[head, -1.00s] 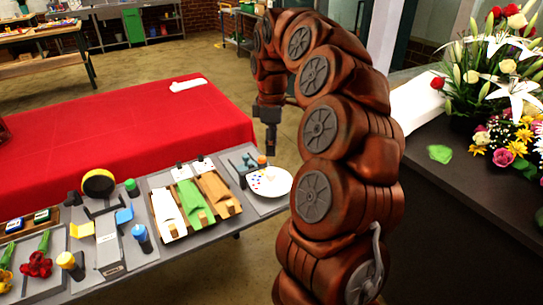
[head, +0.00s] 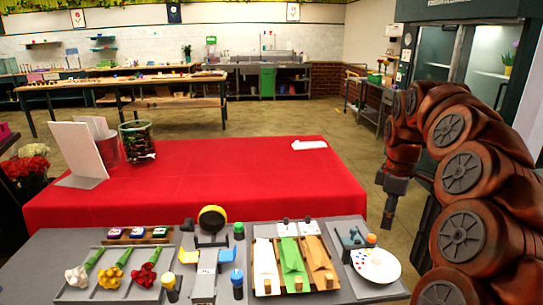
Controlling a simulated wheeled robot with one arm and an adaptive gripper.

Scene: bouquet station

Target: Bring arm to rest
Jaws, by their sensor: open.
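My arm arches down on the right side of the head view, its brown-red links bent over. My gripper (head: 389,214) hangs at its end, pointing down, just right of the red-covered table and beyond the white plate (head: 376,265). It is small in the picture and partly dark. Nothing shows held in it, and it appears apart from the table and the bench.
A grey bench (head: 215,284) in front holds flowers on a tray, tools and paper rolls (head: 292,264). The red table (head: 250,180) behind bears a glass vase (head: 138,140) and a white card stand (head: 77,150). Open floor (head: 330,124) lies behind the table.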

